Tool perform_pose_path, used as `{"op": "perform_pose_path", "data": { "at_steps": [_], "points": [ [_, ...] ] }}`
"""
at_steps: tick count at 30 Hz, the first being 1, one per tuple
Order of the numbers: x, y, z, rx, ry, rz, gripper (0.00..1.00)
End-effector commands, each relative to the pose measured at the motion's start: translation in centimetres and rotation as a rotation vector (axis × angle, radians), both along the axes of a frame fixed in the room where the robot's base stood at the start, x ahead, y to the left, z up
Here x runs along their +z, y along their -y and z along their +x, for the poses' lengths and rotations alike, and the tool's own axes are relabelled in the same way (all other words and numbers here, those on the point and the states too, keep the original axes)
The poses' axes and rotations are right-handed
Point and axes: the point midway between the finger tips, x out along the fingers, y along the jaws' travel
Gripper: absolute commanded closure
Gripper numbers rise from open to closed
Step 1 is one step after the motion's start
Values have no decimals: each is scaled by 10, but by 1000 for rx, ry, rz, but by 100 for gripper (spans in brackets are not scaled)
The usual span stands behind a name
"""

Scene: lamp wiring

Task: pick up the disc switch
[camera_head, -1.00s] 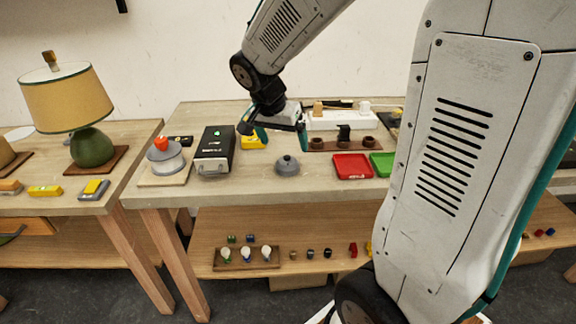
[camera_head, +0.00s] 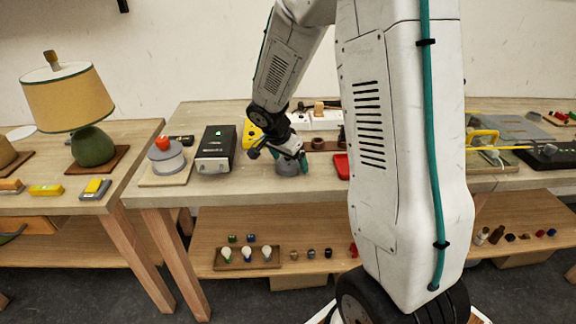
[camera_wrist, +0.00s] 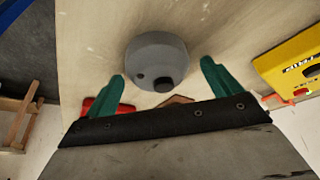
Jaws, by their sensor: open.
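The disc switch is a round grey body with a dark knob and a small dark spot; it shows at the upper middle of the wrist view (camera_wrist: 150,50). In the head view the disc switch (camera_head: 287,170) sits on the workbench, partly hidden by my gripper. My gripper (camera_head: 291,160) is just above it, pointing down. In the wrist view the two green fingers of my gripper (camera_wrist: 162,73) are spread apart, one to each side of the disc switch, with nothing held. I cannot tell whether the fingertips are level with it.
A black box with a green light (camera_head: 215,150) and a grey round thing with a red top (camera_head: 166,160) stand to the left. A yellow meter (camera_wrist: 290,65) lies to the side. A red tray (camera_head: 341,166) is close on the right. Bare wood (camera_head: 240,178) surrounds the switch.

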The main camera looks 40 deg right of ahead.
Motion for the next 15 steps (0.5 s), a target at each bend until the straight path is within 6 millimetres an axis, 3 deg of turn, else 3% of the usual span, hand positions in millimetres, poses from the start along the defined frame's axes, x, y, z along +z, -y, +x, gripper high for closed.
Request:
{"op": "perform_pose_path", "data": {
  "at_steps": [6,11,12,15],
  "points": [
    [0,0,0,0,0,0,10],
    [0,0,0,0,0,0,54],
    [0,0,0,0,0,0,60],
    [0,0,0,0,0,0,60]
  ]
}}
